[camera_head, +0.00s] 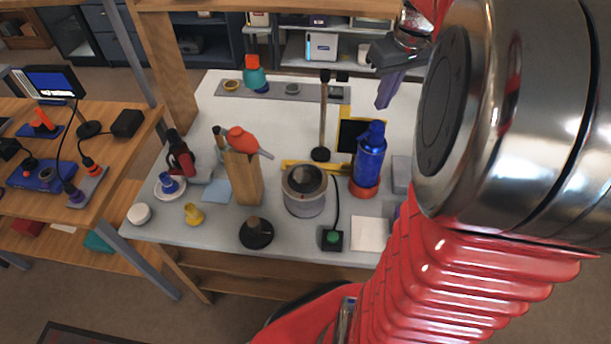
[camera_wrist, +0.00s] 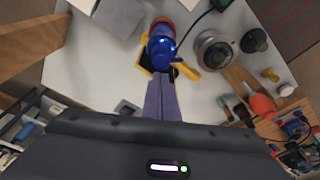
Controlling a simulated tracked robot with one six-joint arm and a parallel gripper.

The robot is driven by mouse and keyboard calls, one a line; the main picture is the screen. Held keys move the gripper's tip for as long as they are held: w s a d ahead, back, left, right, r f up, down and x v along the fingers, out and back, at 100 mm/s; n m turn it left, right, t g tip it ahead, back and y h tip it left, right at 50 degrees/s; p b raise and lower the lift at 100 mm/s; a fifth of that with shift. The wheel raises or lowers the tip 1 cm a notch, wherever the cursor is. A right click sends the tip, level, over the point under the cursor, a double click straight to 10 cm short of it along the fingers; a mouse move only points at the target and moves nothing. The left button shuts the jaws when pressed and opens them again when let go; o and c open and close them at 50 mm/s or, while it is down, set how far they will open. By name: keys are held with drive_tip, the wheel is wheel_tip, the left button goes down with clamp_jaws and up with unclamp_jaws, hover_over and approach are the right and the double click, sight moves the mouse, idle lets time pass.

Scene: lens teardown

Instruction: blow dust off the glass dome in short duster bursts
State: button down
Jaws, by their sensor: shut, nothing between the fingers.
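A blue canister (camera_head: 370,155), which looks like the duster, stands upright in a red ring base (camera_head: 364,188) on the white table. In the wrist view the canister (camera_wrist: 162,48) lies just beyond my fingertips. My gripper (camera_head: 383,104) is above the far side of the table, its purple fingers shut, empty and apart from the canister. The fingers also show in the wrist view (camera_wrist: 161,82). A round grey unit with a dark domed top (camera_head: 305,185) stands left of the canister and may carry the glass dome. It also shows in the wrist view (camera_wrist: 215,52). Dust is too small to make out.
A wooden block (camera_head: 244,180) holds an orange bulb (camera_head: 241,140). A dark upright post (camera_head: 322,120) stands behind the grey unit. A box with a green button (camera_head: 333,238) and a black disc (camera_head: 256,233) sit near the front edge. A grey strip (camera_head: 300,92) lies at the back.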

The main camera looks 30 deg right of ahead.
sight(377, 122)
drive_tip(key=shift+r, duration=1.65)
drive_tip(key=shift+f, duration=0.1)
drive_tip(key=shift+f, duration=3.2)
drive_tip(key=shift+f, duration=0.75)
drive_tip(key=shift+r, duration=1.55)
drive_tip(key=shift+r, duration=2.5)
